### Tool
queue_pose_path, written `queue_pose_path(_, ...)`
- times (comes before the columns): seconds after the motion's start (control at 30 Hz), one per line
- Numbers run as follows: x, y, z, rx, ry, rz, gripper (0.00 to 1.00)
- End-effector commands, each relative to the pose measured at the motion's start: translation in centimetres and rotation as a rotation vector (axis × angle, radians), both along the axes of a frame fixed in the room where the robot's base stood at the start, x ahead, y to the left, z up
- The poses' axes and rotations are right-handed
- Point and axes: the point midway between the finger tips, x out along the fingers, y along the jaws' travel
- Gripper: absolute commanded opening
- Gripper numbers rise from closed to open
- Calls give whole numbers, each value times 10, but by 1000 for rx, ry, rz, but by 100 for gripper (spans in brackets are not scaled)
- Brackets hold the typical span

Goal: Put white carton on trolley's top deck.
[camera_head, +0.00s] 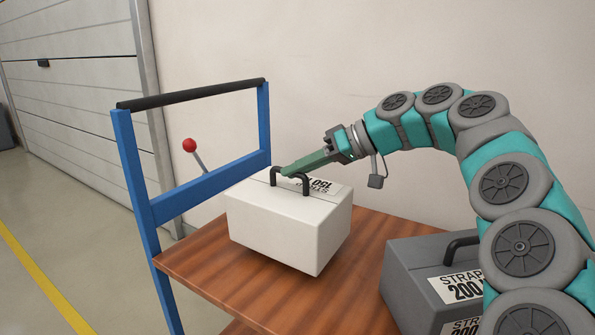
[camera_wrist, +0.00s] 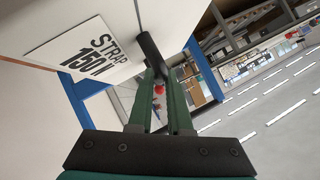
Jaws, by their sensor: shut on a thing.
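The white carton (camera_head: 285,222) is a box with a black handle on top and a label reading STRAP 150. It is over or on the wooden top deck (camera_head: 210,268) of the blue-framed trolley, near the push-handle end; I cannot tell whether its base touches the deck. My gripper (camera_head: 287,171) is shut on the carton's black handle, reaching in from the right. In the wrist view the green fingers (camera_wrist: 162,85) close on the handle (camera_wrist: 150,55), and the white carton (camera_wrist: 120,18) fills the upper left. The carton's far side is hidden.
A grey carton (camera_head: 405,268) labelled STRAP 200 stands at the deck's right, partly hidden by my arm. The trolley's blue frame (camera_head: 137,175) with black push bar (camera_head: 190,95) rises at the left. A red-knobbed lever (camera_head: 190,146) shows behind it. A wall stands behind.

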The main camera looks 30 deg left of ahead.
Motion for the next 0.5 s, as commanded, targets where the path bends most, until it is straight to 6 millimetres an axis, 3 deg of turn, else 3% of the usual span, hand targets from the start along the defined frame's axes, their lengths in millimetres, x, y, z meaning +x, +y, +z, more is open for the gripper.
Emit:
queue_pose_path(0.33, -1, 0, -29, 6, 3, 0, 0)
queue_pose_path(0.5, -1, 0, -33, 3, -1, 0, 0)
